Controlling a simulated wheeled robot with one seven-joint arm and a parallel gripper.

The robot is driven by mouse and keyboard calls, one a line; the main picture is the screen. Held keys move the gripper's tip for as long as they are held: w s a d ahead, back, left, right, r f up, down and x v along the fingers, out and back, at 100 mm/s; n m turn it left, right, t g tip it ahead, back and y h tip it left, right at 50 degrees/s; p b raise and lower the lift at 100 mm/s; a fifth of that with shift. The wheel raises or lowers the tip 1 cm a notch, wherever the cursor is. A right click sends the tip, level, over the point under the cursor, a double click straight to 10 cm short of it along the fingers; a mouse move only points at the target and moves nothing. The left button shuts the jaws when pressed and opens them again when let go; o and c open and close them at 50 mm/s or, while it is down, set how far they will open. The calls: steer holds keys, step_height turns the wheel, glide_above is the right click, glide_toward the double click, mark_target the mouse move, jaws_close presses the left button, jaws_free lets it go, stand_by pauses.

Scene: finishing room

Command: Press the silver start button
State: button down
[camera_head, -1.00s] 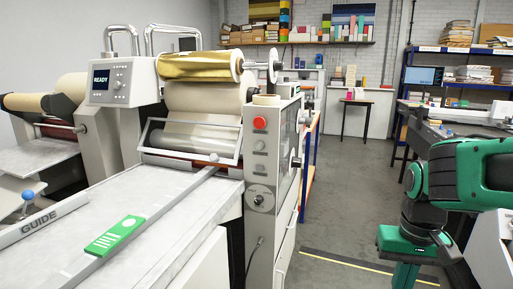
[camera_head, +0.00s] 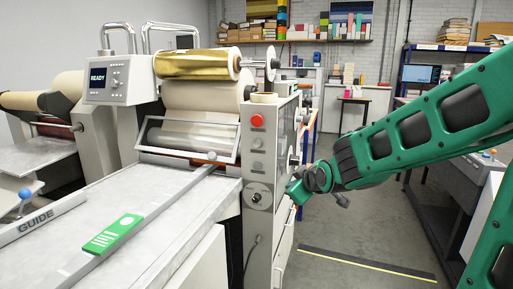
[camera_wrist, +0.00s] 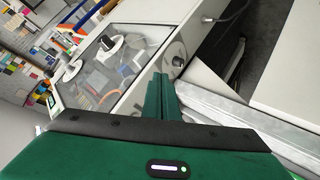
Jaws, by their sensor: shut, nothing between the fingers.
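The control post (camera_head: 261,220) of the laminating machine has a column of controls on its front. A red button (camera_head: 257,121) is at the top, with two silver-grey buttons below it, an upper one (camera_head: 258,143) and a lower one (camera_head: 257,167). A round plate with a dark selector (camera_head: 256,197) is lowest; it also shows in the wrist view (camera_wrist: 178,60). Which silver button is the start button cannot be read. My gripper (camera_head: 297,188) is just right of the post, and its fingers (camera_wrist: 162,88) are together and empty. Contact with the post cannot be judged.
The machine's screen (camera_head: 109,78) reads READY. A feed table (camera_head: 180,215) with a green card (camera_head: 114,234) lies left of the post. A clear side panel (camera_wrist: 115,65) covers wheels in the wrist view. The floor (camera_head: 350,225) right of the post is open.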

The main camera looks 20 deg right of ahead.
mark_target(257, 147)
steer(key=w+a+r+n+t+y, duration=0.3)
steer(key=w+a+r+n+t, duration=0.2)
steer(key=a, duration=0.7)
steer(key=w+r, duration=0.2)
steer(key=w, duration=0.1)
steer(key=shift+w+r+y, duration=0.25)
steer(key=shift+r+y, duration=0.05)
steer(key=shift+r, duration=0.05)
steer(key=shift+w+d, duration=0.1)
steer(key=shift+w+d, duration=0.85)
steer(key=shift+w, duration=0.3)
steer(key=shift+w+d, duration=0.85)
steer(key=shift+w, duration=0.35)
steer(key=shift+w+d, duration=0.85)
steer(key=shift+w, duration=0.3)
steer(key=shift+w+d, duration=0.25)
steer(key=shift+w, duration=0.1)
